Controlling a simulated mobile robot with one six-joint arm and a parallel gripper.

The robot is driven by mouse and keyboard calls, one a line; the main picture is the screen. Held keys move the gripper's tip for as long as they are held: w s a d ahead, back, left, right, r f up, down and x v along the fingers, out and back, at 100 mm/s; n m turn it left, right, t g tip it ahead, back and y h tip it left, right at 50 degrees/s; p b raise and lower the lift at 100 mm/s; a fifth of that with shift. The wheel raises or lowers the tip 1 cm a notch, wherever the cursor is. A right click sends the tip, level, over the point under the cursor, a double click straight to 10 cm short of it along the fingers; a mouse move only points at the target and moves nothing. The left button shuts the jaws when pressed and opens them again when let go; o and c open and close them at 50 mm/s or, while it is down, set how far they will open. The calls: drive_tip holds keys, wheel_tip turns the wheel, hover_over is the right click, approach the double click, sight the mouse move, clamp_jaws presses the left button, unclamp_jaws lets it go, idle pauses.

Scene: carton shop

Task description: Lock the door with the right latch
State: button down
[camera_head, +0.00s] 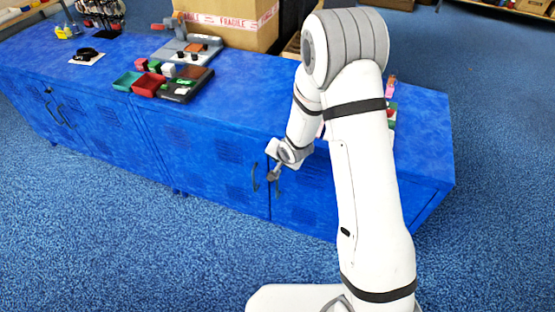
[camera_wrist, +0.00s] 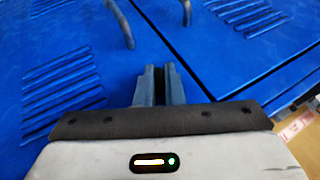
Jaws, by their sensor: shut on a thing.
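The blue cabinet (camera_head: 221,165) has two neighbouring doors, each with a dark curved handle. The left handle (camera_head: 254,178) shows clear of the arm. The right handle (camera_head: 277,187) is close under my gripper (camera_head: 272,174), which is at the upper part of the right door near the seam. In the wrist view, my gripper (camera_wrist: 160,86) points at the blue door, and its fingers are nearly together. It is shut on a small dark part, apparently the right latch, mostly hidden between the fingers. Its turn cannot be read. Both doors look closed.
The cabinet top (camera_head: 110,62) carries red and green trays, small blocks and a tool. A carton (camera_head: 228,22) with FRAGILE tape stands at the back. My arm hides part of the right end. The blue carpet (camera_head: 130,240) in front is clear.

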drive_tip(key=shift+w+f+h+b, duration=0.25)
drive_tip(key=shift+w+h+b, duration=0.15)
drive_tip(key=shift+b, duration=1.65)
drive_tip(key=b, duration=0.5)
drive_tip(key=shift+w+f+b, duration=0.1)
drive_tip(key=shift+f+b, duration=0.05)
drive_tip(key=shift+b, duration=0.2)
drive_tip(key=h+b, duration=0.1)
drive_tip(key=b, duration=0.4)
drive_tip(key=shift+s+r+g+b, duration=0.2)
drive_tip(key=shift+g+b, duration=0.1)
drive_tip(key=shift+g, duration=0.1)
drive_tip(key=shift+s+r+n+g+h+b, duration=0.15)
drive_tip(key=shift+n+g+h+b, duration=0.25)
drive_tip(key=shift+b, duration=0.55)
drive_tip(key=shift+r+h+b, duration=0.25)
drive_tip(key=shift+h+b, duration=0.4)
drive_tip(key=shift+h, duration=0.25)
drive_tip(key=c, duration=1.8)
unclamp_jaws()
drive_tip(key=shift+o, duration=1.3)
drive_tip(key=shift+s+f, duration=0.1)
drive_tip(key=shift+f, duration=0.05)
drive_tip(key=p+v, duration=0.2)
drive_tip(key=v, duration=0.6)
drive_tip(key=shift+w, duration=0.2)
